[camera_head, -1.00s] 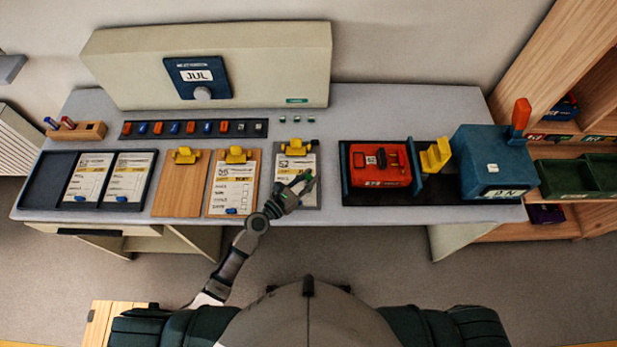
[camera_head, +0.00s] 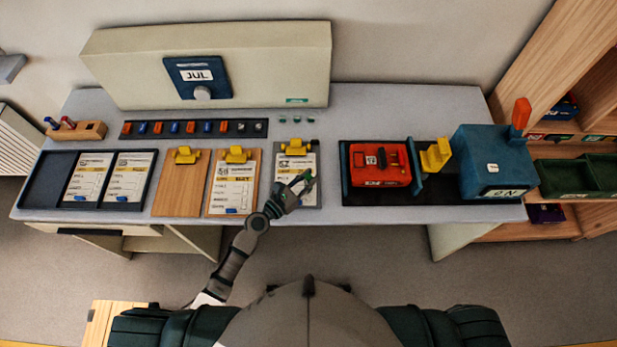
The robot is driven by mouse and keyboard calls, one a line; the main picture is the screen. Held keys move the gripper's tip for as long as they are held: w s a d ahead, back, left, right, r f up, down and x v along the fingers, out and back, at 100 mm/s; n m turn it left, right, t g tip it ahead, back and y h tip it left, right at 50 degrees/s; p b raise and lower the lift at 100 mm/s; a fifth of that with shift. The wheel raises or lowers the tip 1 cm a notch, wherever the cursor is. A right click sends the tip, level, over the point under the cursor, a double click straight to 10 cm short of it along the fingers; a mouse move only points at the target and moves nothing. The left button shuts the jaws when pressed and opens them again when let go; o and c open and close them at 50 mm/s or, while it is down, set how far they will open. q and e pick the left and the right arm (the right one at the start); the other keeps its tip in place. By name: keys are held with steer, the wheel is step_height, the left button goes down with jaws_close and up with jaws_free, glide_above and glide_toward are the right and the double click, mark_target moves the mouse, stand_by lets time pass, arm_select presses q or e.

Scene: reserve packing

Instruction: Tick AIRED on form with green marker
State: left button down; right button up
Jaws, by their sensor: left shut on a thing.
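My left gripper (camera_head: 300,184) is shut on a green marker (camera_head: 308,176) over the form (camera_head: 297,166) on the grey clipboard (camera_head: 314,146) with a yellow clip. The gripper and marker hide the lower part of that form. I cannot tell whether the marker's tip touches the paper, and the printed words are too small to read. My right gripper is not in view.
Left of it lie a wooden clipboard with a form (camera_head: 234,188) and a bare wooden clipboard (camera_head: 179,193). A dark tray (camera_head: 45,184) holds two more forms. On the right, a red device (camera_head: 379,165) sits on a black mat beside a blue box (camera_head: 492,160).

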arm_select(q)
steer(key=shift+f+b, duration=0.3)
steer(key=shift+f, duration=0.05)
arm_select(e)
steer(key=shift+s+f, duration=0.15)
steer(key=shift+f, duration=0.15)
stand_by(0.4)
arm_select(q)
steer(key=shift+r, duration=0.2)
steer(key=shift+r+p, duration=1)
steer(key=shift+p, duration=0.25)
steer(key=shift+r, duration=0.25)
step_height(320, 180, up, 4)
steer(key=p, duration=0.5)
steer(key=shift+r, duration=0.15)
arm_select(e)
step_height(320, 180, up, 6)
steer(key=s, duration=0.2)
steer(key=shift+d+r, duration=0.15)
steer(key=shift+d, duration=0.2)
